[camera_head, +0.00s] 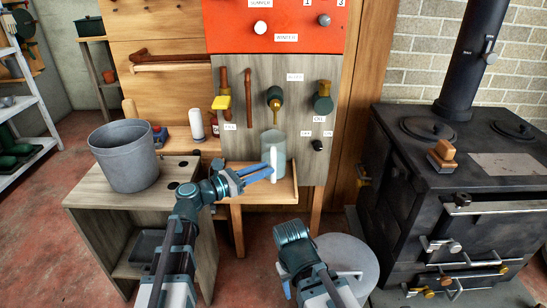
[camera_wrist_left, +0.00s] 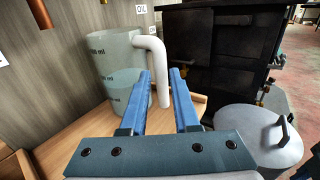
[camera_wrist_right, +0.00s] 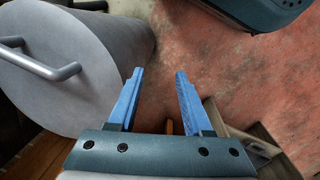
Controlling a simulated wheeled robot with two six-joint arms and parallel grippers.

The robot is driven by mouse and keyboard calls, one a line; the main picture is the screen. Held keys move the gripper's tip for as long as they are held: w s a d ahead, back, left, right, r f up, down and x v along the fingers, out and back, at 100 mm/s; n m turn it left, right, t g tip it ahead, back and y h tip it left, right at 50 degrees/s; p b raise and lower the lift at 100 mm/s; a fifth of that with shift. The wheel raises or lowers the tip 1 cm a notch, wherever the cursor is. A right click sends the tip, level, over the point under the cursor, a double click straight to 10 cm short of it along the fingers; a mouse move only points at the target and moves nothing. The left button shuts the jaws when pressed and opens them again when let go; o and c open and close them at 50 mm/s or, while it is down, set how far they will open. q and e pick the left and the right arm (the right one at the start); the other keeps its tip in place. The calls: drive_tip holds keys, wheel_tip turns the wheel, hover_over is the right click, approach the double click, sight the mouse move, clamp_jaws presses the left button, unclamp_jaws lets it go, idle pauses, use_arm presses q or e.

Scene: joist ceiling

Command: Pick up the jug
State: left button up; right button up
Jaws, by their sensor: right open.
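The jug (camera_head: 277,144) is a translucent grey-green measuring jug with a pale handle. It stands upright on a small wooden shelf (camera_head: 284,192) in front of the grey panel. In the left wrist view the jug (camera_wrist_left: 118,72) has volume marks, and its white handle (camera_wrist_left: 157,62) faces my gripper. My left gripper (camera_head: 268,172) is at the handle. Its blue fingers (camera_wrist_left: 160,73) are apart, and the handle's lower part shows between them with gaps on both sides. My right gripper (camera_wrist_right: 159,72) is open and empty, low over the floor beside a grey lidded drum.
A grey bucket (camera_head: 125,160) stands on a wooden cabinet to the left. Taps and pipes (camera_head: 274,100) hang on the panel above the jug. A black stove (camera_head: 440,200) is at right. The grey drum (camera_head: 345,262) stands in front of the shelf.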

use_arm(q)
drive_tip(key=x, duration=0.4)
drive_tip(key=shift+f, duration=0.15)
drive_tip(key=shift+c, duration=0.2)
clamp_jaws()
idle(1.0)
